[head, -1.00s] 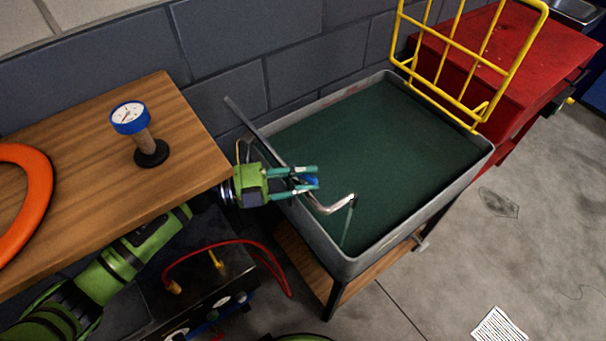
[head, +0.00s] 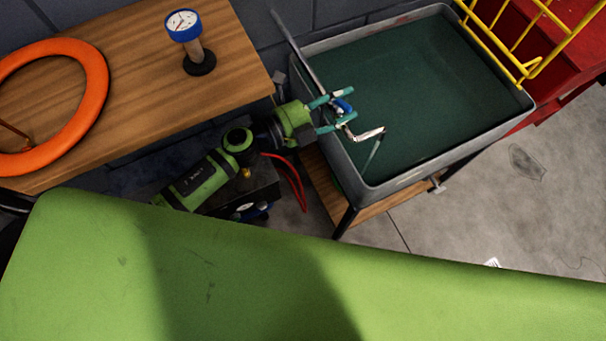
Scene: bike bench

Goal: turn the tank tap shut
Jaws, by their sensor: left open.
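The tank (head: 430,173) is a grey open trough of dark green water at the upper right. Its tap (head: 366,134) has a bent metal spout over the near left part of the tank, with a thin stream (head: 374,153) below the spout end. The fingers are open, one on each side of the handle. I cannot tell whether they touch it. My right gripper is out of view.
A wooden bench (head: 120,115) at left holds a blue-rimmed gauge (head: 184,25) and an orange ring (head: 97,90). A yellow rack (head: 520,45) stands by a red cabinet (head: 570,90). A large green arm part of mine fills the foreground, hiding much of the floor.

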